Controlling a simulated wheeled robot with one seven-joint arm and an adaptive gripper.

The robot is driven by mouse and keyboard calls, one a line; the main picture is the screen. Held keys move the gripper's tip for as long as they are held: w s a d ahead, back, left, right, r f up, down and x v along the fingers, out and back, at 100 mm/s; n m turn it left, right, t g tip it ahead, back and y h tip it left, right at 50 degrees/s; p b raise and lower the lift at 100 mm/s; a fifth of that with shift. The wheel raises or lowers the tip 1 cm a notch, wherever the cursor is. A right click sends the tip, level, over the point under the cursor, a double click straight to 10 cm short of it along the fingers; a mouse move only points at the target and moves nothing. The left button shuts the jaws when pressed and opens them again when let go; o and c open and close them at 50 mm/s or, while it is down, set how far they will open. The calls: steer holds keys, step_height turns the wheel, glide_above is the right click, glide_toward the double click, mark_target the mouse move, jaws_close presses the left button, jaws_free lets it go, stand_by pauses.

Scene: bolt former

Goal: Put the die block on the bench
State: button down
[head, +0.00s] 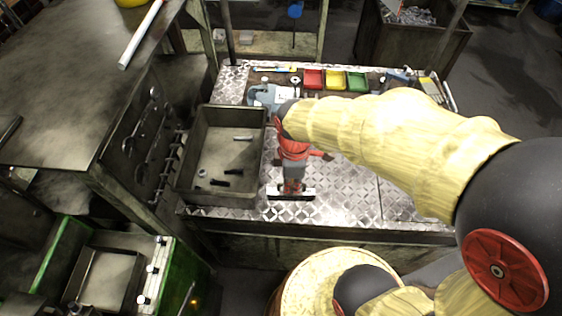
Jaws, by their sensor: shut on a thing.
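My gripper (291,184) points down over the front middle of the diamond-plate bench (345,205). It is shut on a small dark block with a pale lower edge (303,194), which I take for the die block. The block is partly hidden by the fingers. It is close to the bench top, near the front edge; I cannot tell whether it touches. My arm covers part of the bench to the right.
A metal tray (187,170) with a few small parts stands left of my gripper. Red (313,79), yellow (335,80) and green (357,81) bins and a blue-grey vise (265,95) stand at the back. The bench right of the block is clear.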

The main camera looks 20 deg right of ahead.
steer(key=shift+s+a+r+p, duration=0.2)
steer(key=shift+s+p, duration=0.4)
steer(key=shift+s+f+m, duration=0.1)
steer(key=shift+f+m, duration=0.05)
steer(key=shift+m, duration=0.25)
steer(key=shift+w+d+f+p, duration=0.2)
steer(key=shift+w+d+f, duration=0.45)
steer(key=shift+w+f, duration=1.55)
steer(key=shift+w+d+f+p, duration=0.25)
steer(key=shift+w+d+f, duration=0.35)
steer(key=shift+w+f, duration=1.6)
steer(key=shift+w+d+f+p, duration=0.2)
steer(key=shift+w+d+f, duration=0.45)
steer(key=shift+w+f, duration=1.55)
steer(key=shift+f, duration=0.1)
steer(key=c, duration=2)
jaws_free()
steer(key=shift+s, duration=0.1)
steer(key=shift+o, duration=0.2)
